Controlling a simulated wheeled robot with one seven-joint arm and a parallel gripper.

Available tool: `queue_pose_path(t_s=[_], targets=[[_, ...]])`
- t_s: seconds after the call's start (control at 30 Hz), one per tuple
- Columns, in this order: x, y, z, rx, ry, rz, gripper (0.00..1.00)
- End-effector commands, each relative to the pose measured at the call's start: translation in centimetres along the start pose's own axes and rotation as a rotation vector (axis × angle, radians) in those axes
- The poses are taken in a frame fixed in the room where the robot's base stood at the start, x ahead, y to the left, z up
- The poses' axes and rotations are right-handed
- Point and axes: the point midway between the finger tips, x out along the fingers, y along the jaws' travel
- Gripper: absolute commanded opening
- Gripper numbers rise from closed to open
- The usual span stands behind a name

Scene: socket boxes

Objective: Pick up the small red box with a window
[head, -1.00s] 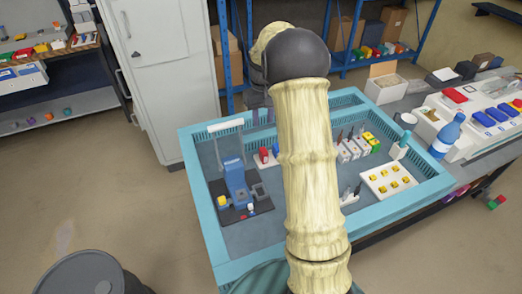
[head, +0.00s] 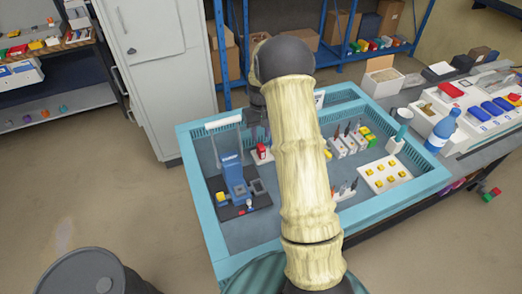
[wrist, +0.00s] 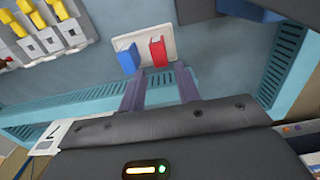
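A small red box (wrist: 158,52) stands on a white plate (wrist: 143,34) in the wrist view, close beside a blue piece (wrist: 128,59). The red box (head: 262,151) also shows in the head view, near the back of the blue-rimmed tray. I cannot make out a window on it. My gripper (wrist: 159,70) is open and empty. Its two fingers point toward the plate, with the red box ahead of the gap between them. In the head view my arm hides part of the tray and the gripper is mostly hard to see.
The tray's teal rim (head: 205,222) surrounds the parts. A blue device (head: 233,177) stands at left. White holders with dark-topped pieces (head: 345,145) and a white board with yellow cubes (head: 384,173) are at right. A blue bottle (head: 442,131) stands outside the tray.

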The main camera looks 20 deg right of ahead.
Motion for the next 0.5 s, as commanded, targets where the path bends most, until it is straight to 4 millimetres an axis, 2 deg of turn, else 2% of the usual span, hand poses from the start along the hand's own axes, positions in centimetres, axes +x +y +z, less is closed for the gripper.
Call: queue_pose_path(t_s=[0.1, 0.2, 0.5], targets=[[2.0, -0.2, 0.1, -0.002, -0.004, -0.001, 0.33], [3.2, -0.3, 0.0, -0.004, -0.002, -0.001, 0.33], [3.6, -0.3, -0.1, -0.004, 0.001, 0.000, 0.33]])
